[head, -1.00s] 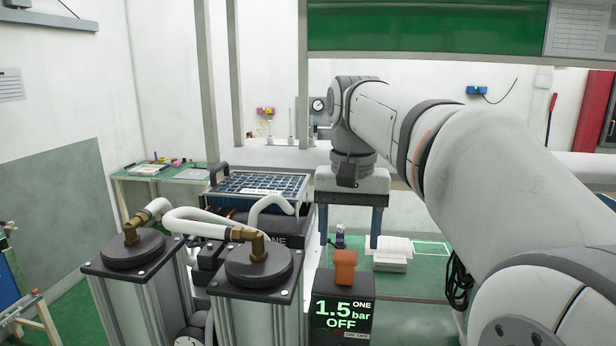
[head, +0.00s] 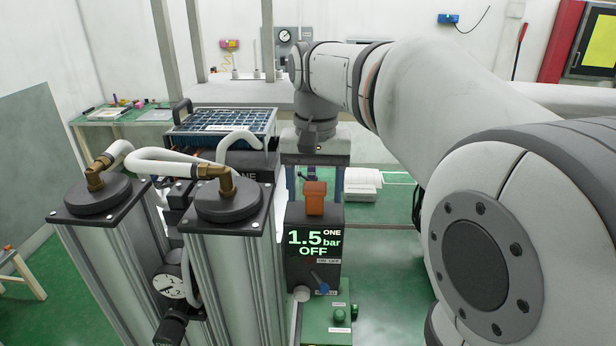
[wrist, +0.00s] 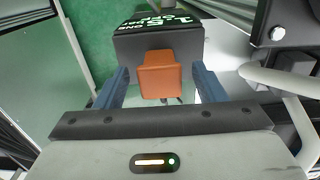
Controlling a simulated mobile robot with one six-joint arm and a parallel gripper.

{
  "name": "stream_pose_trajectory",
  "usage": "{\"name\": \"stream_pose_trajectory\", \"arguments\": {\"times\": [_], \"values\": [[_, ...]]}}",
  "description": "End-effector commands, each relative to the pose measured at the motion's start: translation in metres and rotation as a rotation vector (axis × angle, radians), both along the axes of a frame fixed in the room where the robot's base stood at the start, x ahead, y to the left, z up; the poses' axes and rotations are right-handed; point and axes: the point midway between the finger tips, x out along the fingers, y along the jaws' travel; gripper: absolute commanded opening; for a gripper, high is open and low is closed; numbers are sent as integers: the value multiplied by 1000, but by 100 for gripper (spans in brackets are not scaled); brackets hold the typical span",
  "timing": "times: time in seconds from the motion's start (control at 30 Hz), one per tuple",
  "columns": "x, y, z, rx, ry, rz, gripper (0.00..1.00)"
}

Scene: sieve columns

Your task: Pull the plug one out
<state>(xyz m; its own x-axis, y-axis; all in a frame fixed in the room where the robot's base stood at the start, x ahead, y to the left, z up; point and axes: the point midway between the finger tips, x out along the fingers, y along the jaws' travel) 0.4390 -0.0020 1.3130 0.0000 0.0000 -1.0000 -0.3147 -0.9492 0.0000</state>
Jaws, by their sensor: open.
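Plug one is the orange-brown block (head: 315,197) on top of the dark control box (head: 313,252), whose screen reads "ONE 1.5 bar OFF". It also shows in the wrist view (wrist: 160,75), in the middle between my fingers. My gripper (head: 316,186) is open, with one blue finger on each side of the plug. In the wrist view my gripper (wrist: 160,72) shows a gap on both sides of the plug, so it does not hold it. The plug's lower end is hidden at the box.
Two metal columns (head: 226,205) with black caps and a white hose (head: 150,158) stand left of the box. A gauge (head: 168,286) sits between them. A solar-like panel (head: 222,122) lies behind.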

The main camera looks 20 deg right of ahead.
Motion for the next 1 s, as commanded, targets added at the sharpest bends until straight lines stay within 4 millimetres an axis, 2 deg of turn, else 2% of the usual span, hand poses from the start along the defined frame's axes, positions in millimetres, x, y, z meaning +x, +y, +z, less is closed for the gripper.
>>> {"name": "stream_pose_trajectory", "arguments": {"times": [0.1,0.67,0.7,1.0], "values": [[0,0,0,0,0,1,62],[0,1,0,0,0,2,16],[0,1,0,0,0,2,36],[0,1,0,0,0,3,11]]}}
